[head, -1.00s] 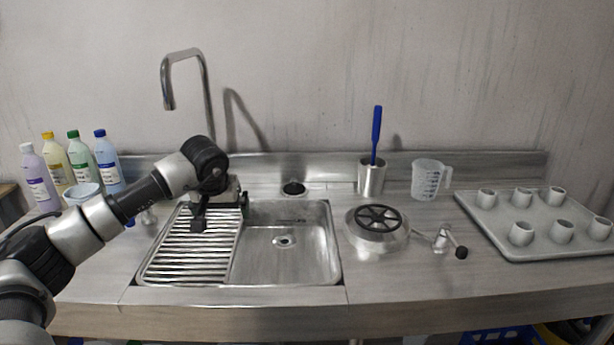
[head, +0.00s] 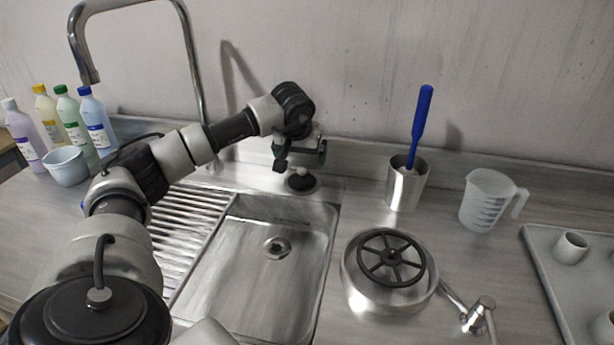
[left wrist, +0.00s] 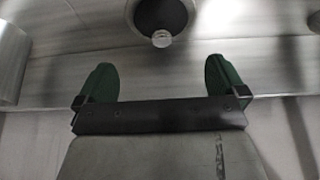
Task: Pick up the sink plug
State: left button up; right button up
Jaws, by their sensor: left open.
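The sink plug (head: 301,182) is a black disc with a small pale knob, lying on the counter just behind the sink basin. In the left wrist view the plug (left wrist: 161,17) is at the top middle, partly cut off, its knob pointing down the picture. My left gripper (head: 301,160) is just above and behind the plug in the head view. It is open and empty, its two dark green fingers (left wrist: 159,80) spread apart, with the plug out beyond their tips. My right gripper is not in view.
The sink basin (head: 230,272) with a ribbed drainer is in front. A steel cup (head: 406,188) with a blue-handled brush, a measuring jug (head: 488,202) and a steel drum with a black wheel (head: 391,258) stand to the right. The tall faucet (head: 190,60) rises at left.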

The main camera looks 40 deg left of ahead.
aim_at(301, 170)
pick_arm(q)
jog(key=shift+x, duration=1)
jog(key=x, duration=0.3)
jog(key=s+x, duration=0.1)
jog(key=x, duration=0.1)
jog(key=shift+f, duration=0.15)
jog(key=shift+w+f, duration=0.25)
jog(key=shift+f, duration=0.05)
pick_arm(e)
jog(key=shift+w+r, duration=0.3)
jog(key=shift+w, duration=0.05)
pick_arm(q)
jog(key=shift+c, duration=0.3)
jog(key=c, duration=0.8)
jog(key=shift+r, duration=0.1)
jog(key=shift+c, duration=0.2)
